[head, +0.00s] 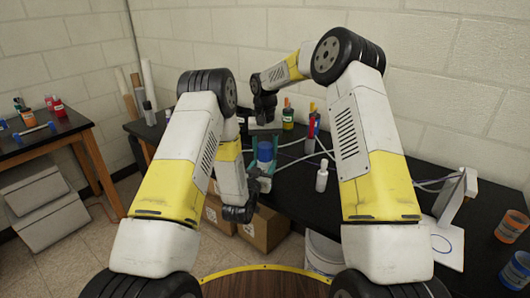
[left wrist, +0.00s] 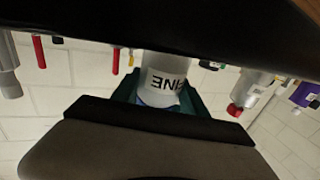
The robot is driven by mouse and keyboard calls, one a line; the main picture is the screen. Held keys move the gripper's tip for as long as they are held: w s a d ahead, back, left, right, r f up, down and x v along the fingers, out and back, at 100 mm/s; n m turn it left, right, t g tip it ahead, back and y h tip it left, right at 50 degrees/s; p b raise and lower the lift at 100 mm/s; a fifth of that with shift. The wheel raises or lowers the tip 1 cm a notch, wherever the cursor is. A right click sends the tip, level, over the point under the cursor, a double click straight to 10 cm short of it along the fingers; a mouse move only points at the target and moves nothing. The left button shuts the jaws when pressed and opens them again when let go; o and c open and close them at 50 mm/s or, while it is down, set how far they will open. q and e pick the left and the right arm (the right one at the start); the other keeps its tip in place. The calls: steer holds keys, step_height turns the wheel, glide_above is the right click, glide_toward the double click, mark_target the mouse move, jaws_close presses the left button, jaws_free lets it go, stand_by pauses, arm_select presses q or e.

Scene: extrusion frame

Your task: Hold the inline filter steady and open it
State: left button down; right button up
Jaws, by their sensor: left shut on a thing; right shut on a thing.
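The inline filter shows in the head view as a short blue cylinder (head: 265,151) near the table's front edge. In the left wrist view, which is upside down, its white body (left wrist: 164,75) carries the word FINE, with a blue part beyond. My left gripper (head: 262,171) is shut on the filter low down, with teal fingers beside it; teal also shows behind the filter in the left wrist view. My right gripper (head: 265,127) points down from above, just over the blue part, and is shut; its exact contact is hard to make out. The filter's underside is hidden.
A white bottle (head: 322,176) stands close on the right, with pale tubes across the black table (head: 292,190). Several coloured bottles stand behind. Cardboard boxes (head: 266,229) sit below the front edge. A side table (head: 40,140) is at the left.

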steer(key=n, duration=0.4)
steer(key=shift+w+n, duration=0.1)
steer(key=shift+n, duration=0.2)
steer(key=n, duration=0.4)
steer(key=shift+n, duration=0.3)
steer(key=n, duration=0.4)
steer(key=shift+n, duration=0.3)
steer(key=n, duration=0.5)
steer(key=shift+r, duration=0.1)
steer(key=shift+r, duration=0.2)
steer(key=shift+r, duration=0.9)
